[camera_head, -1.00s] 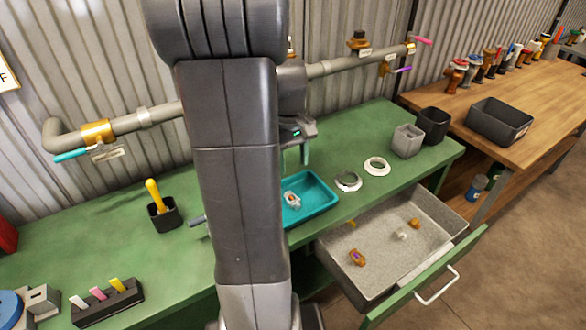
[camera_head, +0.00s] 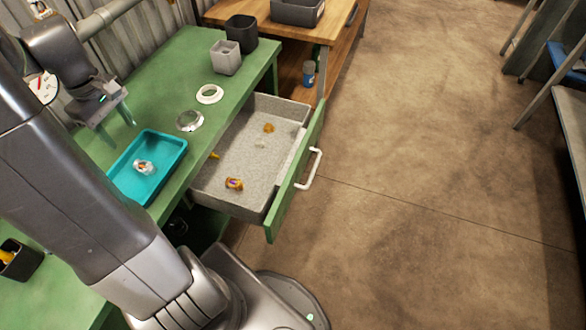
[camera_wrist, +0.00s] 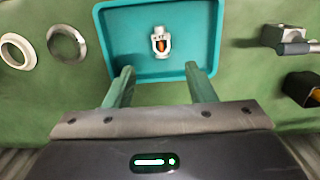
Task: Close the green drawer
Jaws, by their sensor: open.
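The green drawer (camera_head: 285,190) is pulled out from the green workbench (camera_head: 185,70). Its front carries a white handle (camera_head: 314,168). Its grey speckled inside holds a few small brass-coloured parts (camera_head: 234,184) and a small pale one. My gripper (camera_head: 118,120) is open and empty above the bench top, behind the teal tray (camera_head: 163,178) and apart from the drawer. In the wrist view my two green fingers (camera_wrist: 160,88) stand apart over the near edge of the teal tray, which holds a small white and orange part (camera_wrist: 159,42). The drawer is not in the wrist view.
Two rings (camera_head: 209,94) lie on the bench by the drawer. A grey cup (camera_head: 226,57) and a dark cup (camera_head: 242,34) stand at the bench's far end. A wooden table (camera_head: 270,25) is beyond. Open floor (camera_head: 420,190) lies right of the drawer's front.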

